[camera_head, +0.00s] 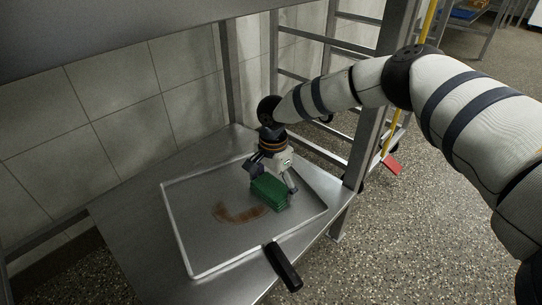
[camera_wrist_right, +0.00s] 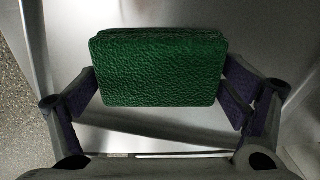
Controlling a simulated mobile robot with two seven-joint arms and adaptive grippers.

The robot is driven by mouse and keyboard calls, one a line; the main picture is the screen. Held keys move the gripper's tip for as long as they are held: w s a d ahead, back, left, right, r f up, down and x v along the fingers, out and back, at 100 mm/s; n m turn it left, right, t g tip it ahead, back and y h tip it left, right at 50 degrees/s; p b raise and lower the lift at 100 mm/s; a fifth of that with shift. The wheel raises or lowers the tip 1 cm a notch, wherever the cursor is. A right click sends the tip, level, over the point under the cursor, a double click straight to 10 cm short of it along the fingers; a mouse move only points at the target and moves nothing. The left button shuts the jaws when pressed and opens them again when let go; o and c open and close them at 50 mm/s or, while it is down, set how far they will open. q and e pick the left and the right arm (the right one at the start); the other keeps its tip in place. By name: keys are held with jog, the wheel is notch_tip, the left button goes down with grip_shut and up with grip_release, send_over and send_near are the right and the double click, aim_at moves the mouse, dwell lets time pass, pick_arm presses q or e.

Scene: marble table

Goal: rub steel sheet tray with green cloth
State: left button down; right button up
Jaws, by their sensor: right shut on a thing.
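The steel sheet tray (camera_head: 190,245) lies on a metal shelf, with a reddish-brown stain (camera_head: 238,213) near its middle. The green cloth (camera_head: 268,191) is a thick folded block at the tray's right part, beside the stain's right end. My right gripper (camera_head: 272,180) is above the tray and shut on the green cloth. In the right wrist view, the cloth (camera_wrist_right: 160,68) sits between the two fingers (camera_wrist_right: 165,92). I cannot tell whether the cloth's underside touches the tray. My left gripper is not in view.
A dark-handled object (camera_head: 283,267) overlaps the tray's front right edge. The metal shelf (camera_head: 122,222) has bare room left of the tray. Steel posts (camera_head: 368,130) and a rack stand at the right, and a tiled wall (camera_head: 125,100) is behind. An upper shelf (camera_head: 110,35) hangs over the left.

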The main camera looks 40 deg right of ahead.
aim_at(262, 189)
jog(key=a, duration=0.3)
jog(key=shift+w+a+f, duration=0.1)
jog(key=shift+w+f, duration=0.1)
jog(key=shift+w, duration=0.15)
jog(key=shift+w+a+b, duration=0.1)
jog(key=shift+w+a, duration=0.15)
jog(key=shift+a, duration=0.9)
jog(key=shift+w+a+b, duration=0.1)
jog(key=shift+w+a, duration=0.2)
jog(key=shift+a, duration=0.8)
jog(key=shift+w+a+b, duration=0.1)
jog(key=shift+w+a, duration=0.15)
jog(key=shift+a, duration=0.9)
jog(key=shift+w+a+b, duration=0.2)
jog(key=shift+a+b, duration=0.05)
jog(key=shift+a, duration=0.8)
jog(key=shift+w+a+b, duration=0.2)
jog(key=shift+w+a, duration=0.05)
jog(key=shift+a, duration=0.8)
jog(key=shift+w+a+b, duration=0.2)
jog(key=shift+a+b, duration=0.05)
jog(key=shift+a, duration=0.8)
jog(key=shift+r, duration=0.15)
jog(key=shift+r+p, duration=1.6)
jog(key=shift+r, duration=1.3)
jog(key=shift+w, duration=0.1)
notch_tip(262, 189, up, 3)
jog(key=shift+p, duration=0.7)
